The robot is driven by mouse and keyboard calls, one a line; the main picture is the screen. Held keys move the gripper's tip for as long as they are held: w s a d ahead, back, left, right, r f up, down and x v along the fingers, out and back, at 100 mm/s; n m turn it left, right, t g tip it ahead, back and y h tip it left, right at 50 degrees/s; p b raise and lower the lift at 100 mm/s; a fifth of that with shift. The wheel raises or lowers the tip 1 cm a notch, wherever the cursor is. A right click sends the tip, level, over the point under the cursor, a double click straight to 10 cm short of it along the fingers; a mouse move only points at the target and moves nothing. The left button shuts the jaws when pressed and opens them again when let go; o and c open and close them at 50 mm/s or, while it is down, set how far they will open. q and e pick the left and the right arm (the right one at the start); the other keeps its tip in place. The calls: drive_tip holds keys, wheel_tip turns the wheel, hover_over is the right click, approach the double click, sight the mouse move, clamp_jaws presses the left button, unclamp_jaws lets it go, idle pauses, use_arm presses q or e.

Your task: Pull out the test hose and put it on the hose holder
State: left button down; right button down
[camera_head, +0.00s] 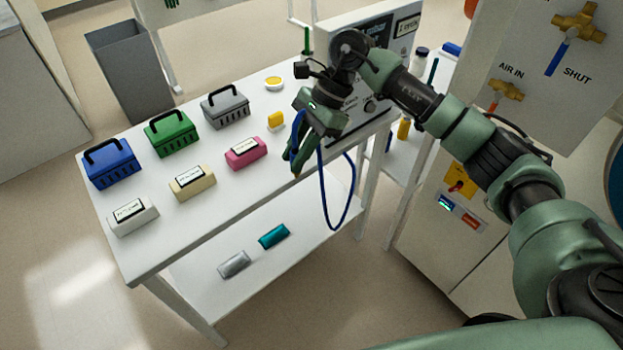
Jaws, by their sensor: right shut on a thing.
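The blue test hose (325,205) hangs in a long loop over the table's front edge, near the white box-shaped unit (375,85). One part of it rises beside the fingers of my right gripper (294,164). My right gripper is shut on the hose, low over the right part of the table; its fingers hide the grasped part. The hose's other end runs up behind my gripper towards the unit, and I cannot see where it joins. I cannot pick out the hose holder for certain. My left gripper is not in view.
The white table (150,245) carries blue (110,168), green (170,137) and grey (226,110) baskets, several labelled blocks, and a yellow item (275,119). A lower shelf holds two small cases. A grey bin (130,75) stands behind. A valve panel (535,75) is at right.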

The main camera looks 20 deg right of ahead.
drive_tip(key=w+d+m+t+h+b, duration=0.2)
drive_tip(key=w+m+t+h, duration=0.1)
drive_tip(key=w+m, duration=0.4)
drive_tip(key=w+d+m+t+h+b, duration=0.1)
drive_tip(key=w+d+m+t+h, duration=0.1)
drive_tip(key=w+m, duration=0.5)
drive_tip(key=shift+w+d+r+m+t+h+b, duration=0.4)
drive_tip(key=shift+m+t, duration=1)
drive_tip(key=shift+m, duration=1.3)
drive_tip(key=shift+s+f+b, duration=0.1)
drive_tip(key=shift+f+b, duration=2.15)
drive_tip(key=shift+f, duration=0.65)
drive_tip(key=shift+b, duration=0.3)
drive_tip(key=shift+s+f+b, duration=0.1)
drive_tip(key=shift+f+b, duration=1.15)
drive_tip(key=shift+f, duration=0.4)
